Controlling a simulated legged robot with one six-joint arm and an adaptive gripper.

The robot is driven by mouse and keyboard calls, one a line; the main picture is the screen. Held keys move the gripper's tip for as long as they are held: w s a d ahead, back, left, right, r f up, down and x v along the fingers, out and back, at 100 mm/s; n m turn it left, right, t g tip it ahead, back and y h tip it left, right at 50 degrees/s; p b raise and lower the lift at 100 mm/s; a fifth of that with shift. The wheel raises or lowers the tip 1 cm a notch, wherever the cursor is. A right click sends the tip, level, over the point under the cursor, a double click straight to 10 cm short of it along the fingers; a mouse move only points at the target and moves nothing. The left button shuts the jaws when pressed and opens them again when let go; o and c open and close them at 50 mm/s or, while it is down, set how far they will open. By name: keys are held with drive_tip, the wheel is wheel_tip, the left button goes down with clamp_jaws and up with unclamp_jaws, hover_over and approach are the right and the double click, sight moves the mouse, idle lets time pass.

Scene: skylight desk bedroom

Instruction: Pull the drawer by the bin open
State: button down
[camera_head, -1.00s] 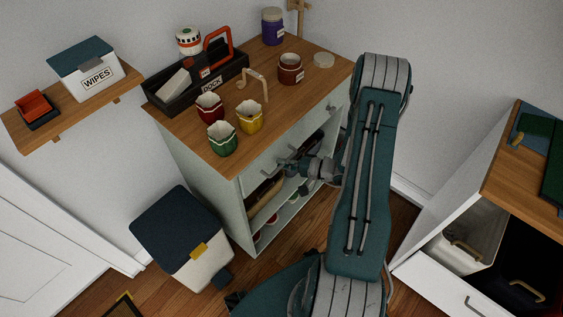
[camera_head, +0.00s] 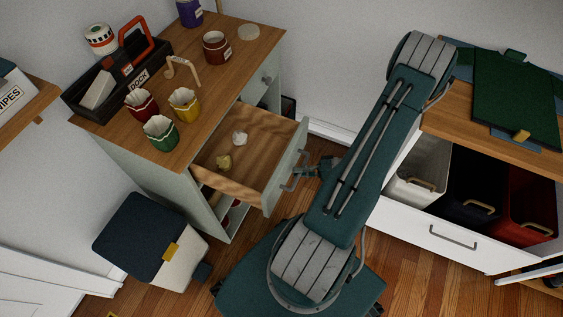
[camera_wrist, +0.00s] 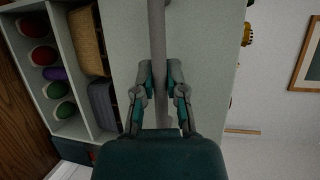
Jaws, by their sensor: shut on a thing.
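The drawer (camera_head: 229,182) stands pulled out from the pale green cabinet (camera_head: 148,184), on the side near the bin (camera_head: 152,241). The bin has a dark lid and a yellow tab and stands on the floor left of the drawer.
Red, yellow and green cups (camera_head: 160,132) and a black caddy (camera_head: 118,81) stand on the cabinet top. At right, a white unit (camera_head: 440,232) has an open pull-out with several bins. Wooden floor (camera_head: 330,150) shows between the cabinet and that unit.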

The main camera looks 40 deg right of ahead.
drive_tip(key=shift+s+d+f, duration=0.1)
drive_tip(key=shift+s+d, duration=0.1)
drive_tip(key=shift+s, duration=0.6)
drive_tip(key=shift+s+d+f, duration=0.1)
drive_tip(key=shift+s+d, duration=0.05)
drive_tip(key=shift+s, duration=0.6)
drive_tip(key=c, duration=0.7)
unclamp_jaws()
drive_tip(key=shift+r, duration=0.1)
drive_tip(key=v, duration=1.2)
